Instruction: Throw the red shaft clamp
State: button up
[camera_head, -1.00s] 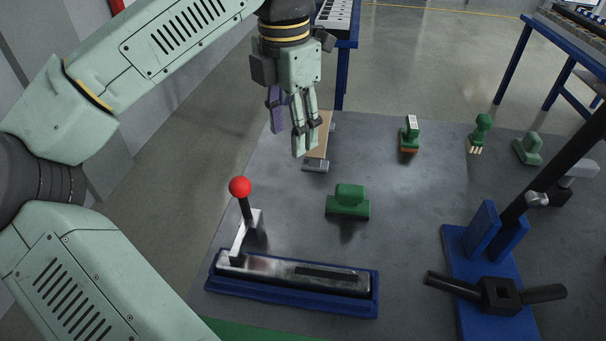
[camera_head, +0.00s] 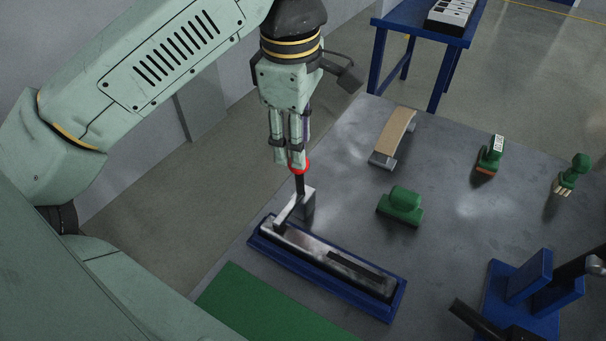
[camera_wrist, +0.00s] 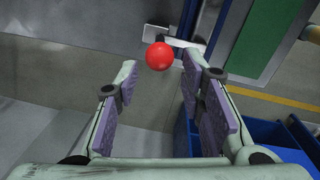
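The shaft clamp has a red ball knob (camera_head: 300,167) on a dark upright lever (camera_head: 299,184). The lever rises from the left end of a long metal clamp body (camera_head: 321,258) set in a blue base (camera_head: 383,311). My gripper (camera_head: 288,158) points down just over the knob and partly hides it. In the wrist view the red knob (camera_wrist: 158,56) lies between the fingertips, with a gap on each side. The purple-padded fingers of my gripper (camera_wrist: 158,66) are open. I see no contact with the knob.
Other green-handled tools (camera_head: 490,155) stand farther right. A blue fixture (camera_head: 519,298) is at lower right. A green mat (camera_head: 262,309) lies in front.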

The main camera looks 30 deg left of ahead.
aim_at(299, 172)
jog(key=f+b, duration=0.1)
jog(key=f, duration=0.1)
jog(key=f+b, duration=0.1)
jog(key=f, duration=0.2)
jog(key=f+b, duration=0.2)
jog(key=f, duration=0.1)
jog(key=shift+w, duration=0.3)
grip_shut()
jog(key=shift+w+r, duration=0.1)
